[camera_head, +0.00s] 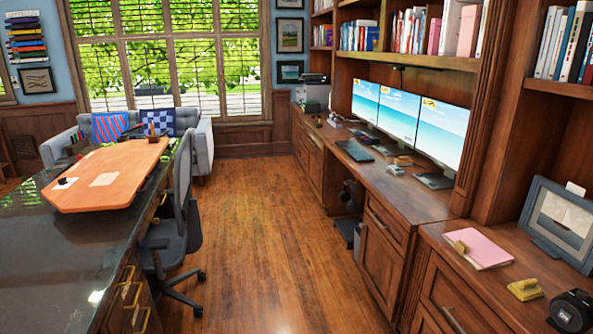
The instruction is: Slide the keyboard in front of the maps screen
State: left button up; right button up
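A dark, flat keyboard-like slab (354,150) lies on the wooden desk counter at the right, in front of the left end of the screens. Three screens stand in a row behind it: a left screen (365,100), a middle screen (398,113) and a right screen (442,131). Neither of my grippers is in view.
Small objects (396,168) lie on the counter (405,195) before the right screen. A pink notebook (480,248), yellow item (525,289) and photo frame (558,225) stand nearer. An office chair (182,215) stands left, by a dark table. The wooden floor (262,240) between is clear.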

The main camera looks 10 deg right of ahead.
aim_at(358, 156)
jog(key=i+z, duration=0.1)
jog(key=i, duration=2.35)
jog(key=i+z, duration=0.25)
jog(key=i, duration=0.2)
jog(key=i+j+z, duration=0.2)
jog(key=i, duration=0.3)
jog(key=i+j+z, duration=0.25)
jog(key=i, duration=0.2)
jog(key=i+j+z, duration=1)
jog(key=j, duration=0.1)
